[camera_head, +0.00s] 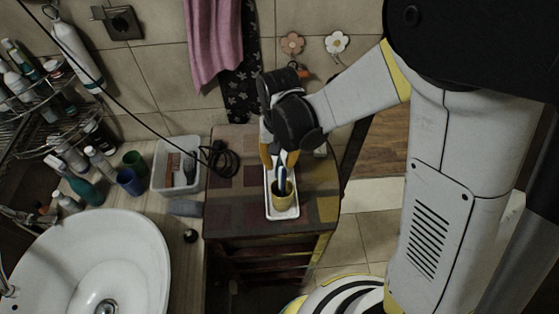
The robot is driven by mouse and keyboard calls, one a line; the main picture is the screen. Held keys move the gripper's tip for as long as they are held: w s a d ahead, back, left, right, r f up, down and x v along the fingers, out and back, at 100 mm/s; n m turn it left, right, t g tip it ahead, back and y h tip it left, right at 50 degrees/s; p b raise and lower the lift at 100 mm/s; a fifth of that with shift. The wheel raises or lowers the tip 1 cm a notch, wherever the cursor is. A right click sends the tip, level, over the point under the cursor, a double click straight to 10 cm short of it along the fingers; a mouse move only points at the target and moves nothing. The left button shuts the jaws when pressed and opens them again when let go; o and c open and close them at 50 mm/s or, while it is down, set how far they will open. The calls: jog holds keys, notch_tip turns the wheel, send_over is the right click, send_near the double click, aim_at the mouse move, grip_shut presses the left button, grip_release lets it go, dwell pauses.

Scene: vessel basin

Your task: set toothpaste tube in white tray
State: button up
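The white tray (284,214) is a long, narrow tray on the checkered wooden cabinet top. My gripper (279,161) points down over the rear part of the tray, behind the cup. Its orange-yellow fingers show, but my wrist covers much of them, and I cannot tell what is between them. No toothpaste tube can be clearly made out.
A white bin (176,168) with items and a coiled black cable (220,157) lie left of the tray. A sink (85,262), a blue cup (130,182), a green cup (135,161) and several bottles are further left.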

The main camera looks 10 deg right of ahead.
notch_tip(320, 180, up, 12)
jog(key=p, duration=0.3)
jog(key=shift+r, duration=0.1)
jog(key=s+d+r+t, duration=0.7)
jog(key=s+d+r, duration=0.1)
jog(key=d, duration=0.5)
jog(key=shift+s+d+r, duration=0.2)
jog(key=shift+s+d, duration=0.05)
jog(key=shift+s, duration=0.65)
